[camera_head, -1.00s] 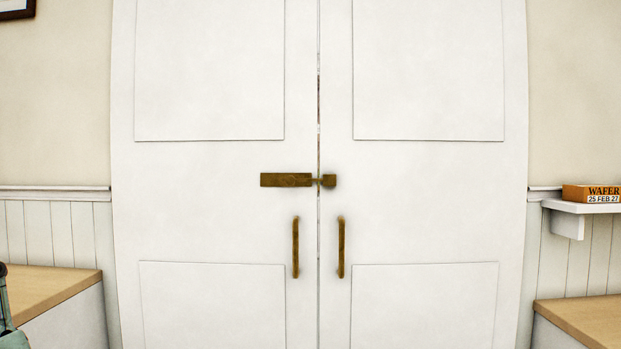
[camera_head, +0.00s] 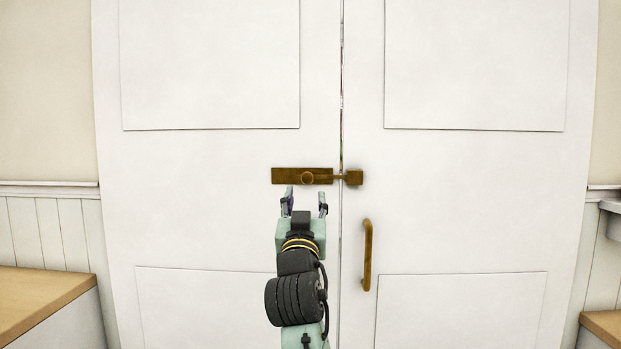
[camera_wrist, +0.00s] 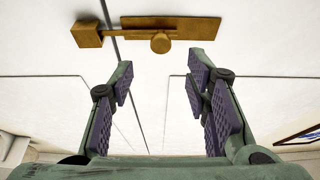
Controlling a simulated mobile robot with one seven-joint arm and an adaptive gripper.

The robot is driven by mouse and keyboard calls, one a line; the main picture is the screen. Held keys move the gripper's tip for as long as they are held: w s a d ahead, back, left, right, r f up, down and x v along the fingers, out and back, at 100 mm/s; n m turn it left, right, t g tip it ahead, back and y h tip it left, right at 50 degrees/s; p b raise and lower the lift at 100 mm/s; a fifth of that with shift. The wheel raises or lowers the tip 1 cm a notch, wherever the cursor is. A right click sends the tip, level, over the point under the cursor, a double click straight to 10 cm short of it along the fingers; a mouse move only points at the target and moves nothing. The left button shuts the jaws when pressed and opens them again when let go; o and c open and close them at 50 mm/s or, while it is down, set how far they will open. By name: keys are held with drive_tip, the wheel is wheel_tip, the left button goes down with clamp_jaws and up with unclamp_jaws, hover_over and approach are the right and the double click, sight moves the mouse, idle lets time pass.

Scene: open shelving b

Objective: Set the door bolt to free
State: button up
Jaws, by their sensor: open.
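A brass door bolt (camera_head: 290,176) is mounted on the left leaf of a white double door. A thin rod spans the gap between the leaves into a square brass keeper (camera_head: 354,177) on the right leaf. A round knob (camera_head: 307,178) sticks out of the bolt plate. In the wrist view the knob (camera_wrist: 160,43) and keeper (camera_wrist: 87,35) appear, with the view turned over. My gripper (camera_head: 305,196) is open and empty, just below the knob in the head view. In the wrist view my gripper (camera_wrist: 160,85) has its purple pads spread, apart from the knob.
A vertical brass handle (camera_head: 367,255) is on the right leaf; my arm hides the left one. A wooden-topped bench (camera_head: 40,300) stands at left, and another wooden top (camera_head: 604,327) at lower right.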

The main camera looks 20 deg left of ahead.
sight(307, 179)
drive_tip(key=p+x, duration=0.2)
drive_tip(key=x, duration=0.4)
drive_tip(key=shift+w+r, duration=0.1)
drive_tip(key=shift+r, duration=0.05)
drive_tip(key=shift+x, duration=0.75)
drive_tip(key=shift+c, duration=0.3)
clamp_jaws()
drive_tip(key=shift+a, duration=0.1)
